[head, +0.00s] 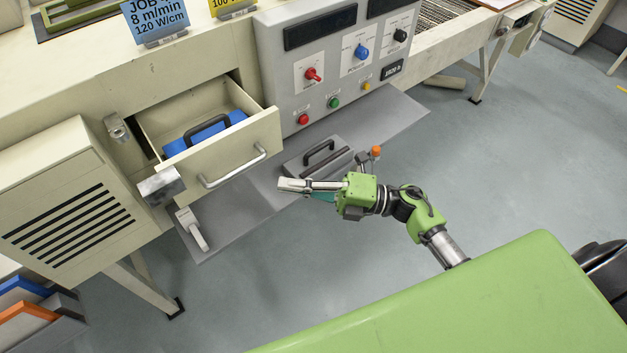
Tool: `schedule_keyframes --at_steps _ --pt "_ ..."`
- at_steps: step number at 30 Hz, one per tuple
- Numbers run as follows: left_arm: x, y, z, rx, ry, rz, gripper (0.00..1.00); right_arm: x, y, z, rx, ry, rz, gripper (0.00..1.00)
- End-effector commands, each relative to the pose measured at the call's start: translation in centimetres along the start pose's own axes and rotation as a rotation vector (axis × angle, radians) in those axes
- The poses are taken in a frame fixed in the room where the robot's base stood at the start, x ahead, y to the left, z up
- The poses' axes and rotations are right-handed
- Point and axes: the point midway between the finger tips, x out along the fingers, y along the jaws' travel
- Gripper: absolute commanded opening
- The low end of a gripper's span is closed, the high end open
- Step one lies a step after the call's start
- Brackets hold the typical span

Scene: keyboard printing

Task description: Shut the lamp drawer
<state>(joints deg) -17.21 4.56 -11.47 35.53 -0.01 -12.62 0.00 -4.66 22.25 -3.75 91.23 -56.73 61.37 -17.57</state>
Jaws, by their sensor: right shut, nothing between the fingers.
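The lamp drawer (222,157) is cream-coloured and stands pulled out of the machine front. A metal bar handle (235,168) is on its face. Inside lies a blue thing with a black handle (207,131). My right gripper (281,184) is shut and empty. In the picture its fingertips are just right of and below the drawer's front, apart from the handle, over the grey shelf. My left gripper is not in view.
A grey control panel (340,75) with knobs and coloured buttons is right of the drawer. A grey shelf (245,213) runs below, with a black-handled block (318,160) near my right gripper. A vented cabinet (65,205) is at left. The floor in front is clear.

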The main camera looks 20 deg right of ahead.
Motion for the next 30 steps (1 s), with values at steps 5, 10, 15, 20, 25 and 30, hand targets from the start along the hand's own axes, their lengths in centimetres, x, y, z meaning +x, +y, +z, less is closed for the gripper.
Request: schedule_keyframes --at_steps 5,10,15,20,25,30 --pt "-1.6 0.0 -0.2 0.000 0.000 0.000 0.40 3.1 0.4 1.2 -0.001 -0.004 0.002 0.00" --pt "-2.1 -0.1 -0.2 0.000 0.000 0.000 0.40 4.4 0.1 2.4 0.001 -0.003 0.000 0.00" --pt "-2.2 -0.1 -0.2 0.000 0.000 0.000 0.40 4.8 0.0 2.9 0.001 -0.002 -0.001 0.00" --pt "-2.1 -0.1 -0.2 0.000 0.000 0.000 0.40 4.8 -0.1 2.9 0.002 -0.002 -0.001 0.00" --pt "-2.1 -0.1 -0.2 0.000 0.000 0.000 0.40 4.8 -0.1 2.9 0.002 -0.002 -0.001 0.00" --pt "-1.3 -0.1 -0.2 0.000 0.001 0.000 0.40 5.4 -0.5 3.5 0.000 -0.002 -0.001 0.00"
